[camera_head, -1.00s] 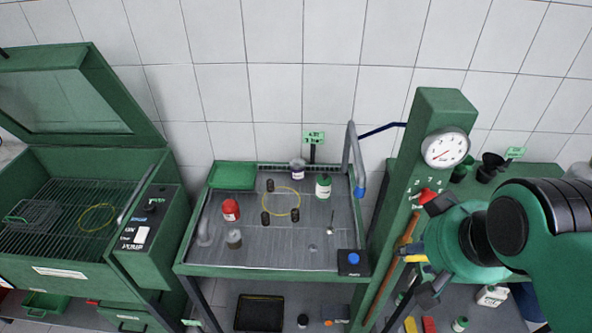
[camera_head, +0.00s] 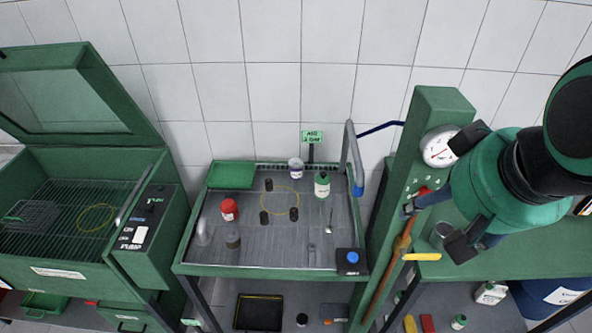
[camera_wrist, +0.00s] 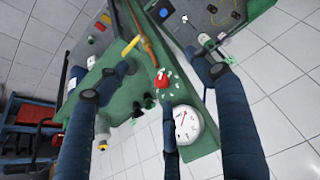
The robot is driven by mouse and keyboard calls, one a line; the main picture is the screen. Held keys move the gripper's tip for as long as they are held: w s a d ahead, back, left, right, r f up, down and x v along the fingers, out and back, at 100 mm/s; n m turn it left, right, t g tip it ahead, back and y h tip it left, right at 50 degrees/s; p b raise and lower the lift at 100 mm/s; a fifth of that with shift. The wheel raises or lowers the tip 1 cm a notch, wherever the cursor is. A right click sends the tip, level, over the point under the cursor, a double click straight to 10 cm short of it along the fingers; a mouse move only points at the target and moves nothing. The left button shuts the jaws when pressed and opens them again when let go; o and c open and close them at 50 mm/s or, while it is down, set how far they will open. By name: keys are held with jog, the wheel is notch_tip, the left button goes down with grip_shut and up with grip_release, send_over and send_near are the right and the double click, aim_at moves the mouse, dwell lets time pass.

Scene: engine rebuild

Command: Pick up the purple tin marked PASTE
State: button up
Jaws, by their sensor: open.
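A small white-and-purple tin (camera_head: 296,165) stands upright at the back edge of the grey wash tray, right of centre. Its label is too small to read, but it is the only purple tin I can make out. My gripper (camera_head: 438,195) is open and empty, in front of the green gauge column and well to the right of the tin. In the wrist view my spread fingers (camera_wrist: 155,80) frame the column and its gauge.
The tray (camera_head: 270,271) also holds a red tin (camera_head: 229,209), a white-and-green bottle (camera_head: 322,187), several dark cylinders and a yellow ring (camera_head: 280,201). A bent spout (camera_head: 352,160) rises at its right back corner. The gauge column (camera_head: 400,185) stands between gripper and tray.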

notch_tip(320, 180, up, 8)
jog(key=w+a+r+n+g+p, duration=0.1)
jog(key=w+r+n+p, duration=0.1)
jog(key=w+r+n, duration=0.3)
jog(key=w+a+r+n+p, duration=0.1)
jog(key=w+r+n+p, duration=0.15)
jog(key=w, duration=0.45)
jog(key=w+a+r+n+g+p, duration=0.1)
jog(key=w+a+r+n+p, duration=0.15)
jog(key=w, duration=0.35)
jog(key=w+a+r+n+p, duration=0.1)
jog(key=w+a+r+n, duration=0.15)
jog(key=w, duration=0.45)
jog(key=n+g+p, duration=0.4)
jog(key=n+p, duration=0.7)
jog(key=n, duration=0.9)
send_over(296, 162)
notch_tip(296, 162, down, 47)
jog(key=shift+f+m, duration=0.15)
jog(key=shift+m, duration=0.1)
jog(key=shift+f, duration=4.25)
